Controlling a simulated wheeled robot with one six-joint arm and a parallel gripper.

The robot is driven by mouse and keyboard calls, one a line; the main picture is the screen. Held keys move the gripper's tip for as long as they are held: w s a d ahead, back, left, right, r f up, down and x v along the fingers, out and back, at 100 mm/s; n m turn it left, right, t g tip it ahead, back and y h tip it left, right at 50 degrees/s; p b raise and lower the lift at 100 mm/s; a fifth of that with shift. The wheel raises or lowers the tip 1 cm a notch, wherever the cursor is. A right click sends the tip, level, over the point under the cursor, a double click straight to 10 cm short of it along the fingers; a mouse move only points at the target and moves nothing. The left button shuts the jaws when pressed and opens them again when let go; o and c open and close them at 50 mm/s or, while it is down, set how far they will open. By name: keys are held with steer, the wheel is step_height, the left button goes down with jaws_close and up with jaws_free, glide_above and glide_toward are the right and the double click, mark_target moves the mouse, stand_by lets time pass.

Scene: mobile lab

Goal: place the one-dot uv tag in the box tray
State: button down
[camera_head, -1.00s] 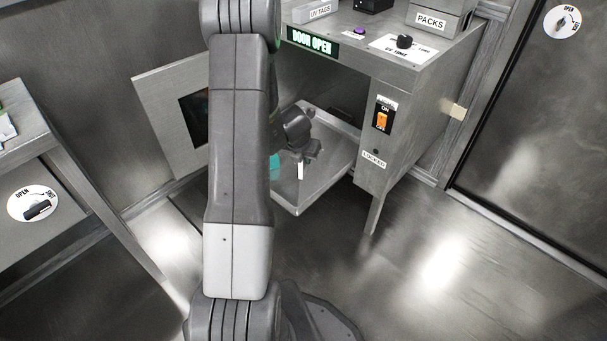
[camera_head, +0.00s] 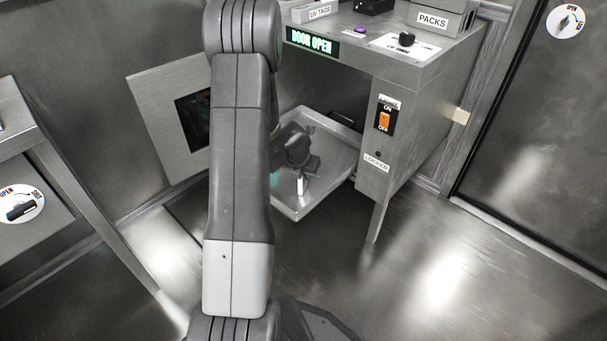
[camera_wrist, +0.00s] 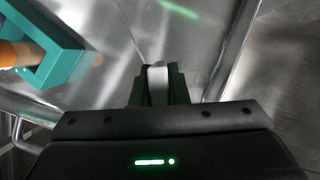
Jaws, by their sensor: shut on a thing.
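My gripper (camera_head: 302,174) is over the metal box tray (camera_head: 335,172), which is pulled out below the counter beside the box. It is shut on a small white tag, which hangs from the jaws in the head view (camera_head: 300,187). In the wrist view the white tag (camera_wrist: 158,84) stands between the two dark fingers (camera_wrist: 158,90), with the tray floor (camera_wrist: 205,30) behind it. No dots show on the tag. I cannot tell whether it touches the tray floor.
A teal holder with an orange-topped piece (camera_wrist: 62,62) is in the tray near my gripper, mostly hidden behind my arm in the head view. A square hatch door (camera_head: 150,125) stands open left of the tray. The locker side (camera_head: 410,160) bounds the right.

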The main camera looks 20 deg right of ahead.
steer(key=c, duration=1.4)
jaws_free()
steer(key=p+v, duration=0.7)
steer(key=v, duration=0.5)
steer(key=shift+r, duration=0.1)
